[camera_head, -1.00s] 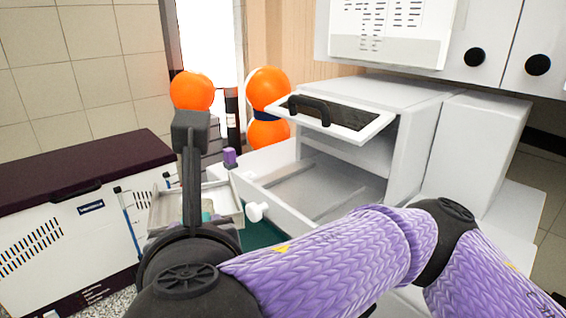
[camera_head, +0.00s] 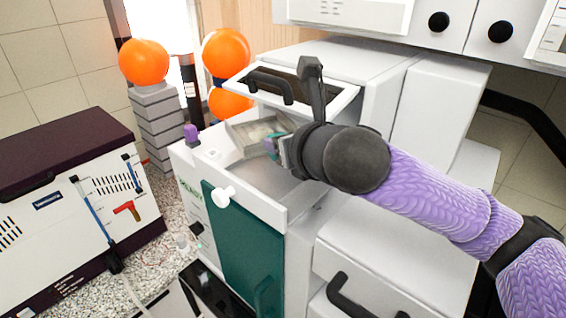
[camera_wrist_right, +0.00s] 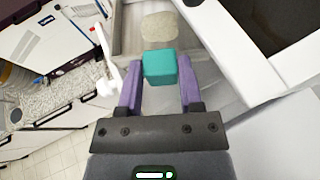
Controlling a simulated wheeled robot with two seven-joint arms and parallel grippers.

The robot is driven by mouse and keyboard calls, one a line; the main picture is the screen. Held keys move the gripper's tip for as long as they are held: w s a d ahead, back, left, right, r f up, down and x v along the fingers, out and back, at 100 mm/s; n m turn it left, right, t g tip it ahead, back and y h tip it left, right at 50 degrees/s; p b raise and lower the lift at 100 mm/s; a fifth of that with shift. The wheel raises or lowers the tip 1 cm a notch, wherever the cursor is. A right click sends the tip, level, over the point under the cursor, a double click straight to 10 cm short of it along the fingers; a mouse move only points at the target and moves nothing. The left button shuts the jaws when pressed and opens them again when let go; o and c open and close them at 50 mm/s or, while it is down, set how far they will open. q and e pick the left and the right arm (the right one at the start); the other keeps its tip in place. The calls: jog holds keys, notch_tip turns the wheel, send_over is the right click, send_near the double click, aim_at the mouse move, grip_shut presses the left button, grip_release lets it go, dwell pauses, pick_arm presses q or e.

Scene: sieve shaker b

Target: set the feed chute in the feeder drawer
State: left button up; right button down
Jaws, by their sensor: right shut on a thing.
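The feed chute (camera_head: 240,134) is a shallow metal tray with a teal grip block (camera_wrist_right: 160,67) and a pale patch of grains inside. My right gripper (camera_head: 273,146) is shut on the teal block, one purple finger on each side in the right wrist view (camera_wrist_right: 160,86). The feeder drawer (camera_head: 258,205) is a white open-topped box with a white knob on its front, pulled out from the machine. The chute is over or inside the back left of the drawer. I cannot tell whether it touches the floor. My left gripper is not in view.
A raised flap (camera_head: 345,98) with a dark window and black handle hangs over the drawer's back, close to my right wrist. A purple knob (camera_head: 191,133) stands at the drawer's left corner. Orange balls (camera_head: 144,62) and a dark-topped box (camera_head: 60,160) stand left.

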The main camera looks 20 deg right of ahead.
notch_tip(320, 180, down, 6)
jog(key=shift+w+a+r, duration=0.1)
jog(key=shift+a+r, duration=0.05)
jog(key=shift+p, duration=0.55)
jog(key=shift+w+d+f, duration=0.1)
jog(key=shift+d+f, duration=0.1)
jog(key=shift+f, duration=0.1)
jog(key=shift+c, duration=1.2)
grip_release()
jog(key=shift+f, duration=0.1)
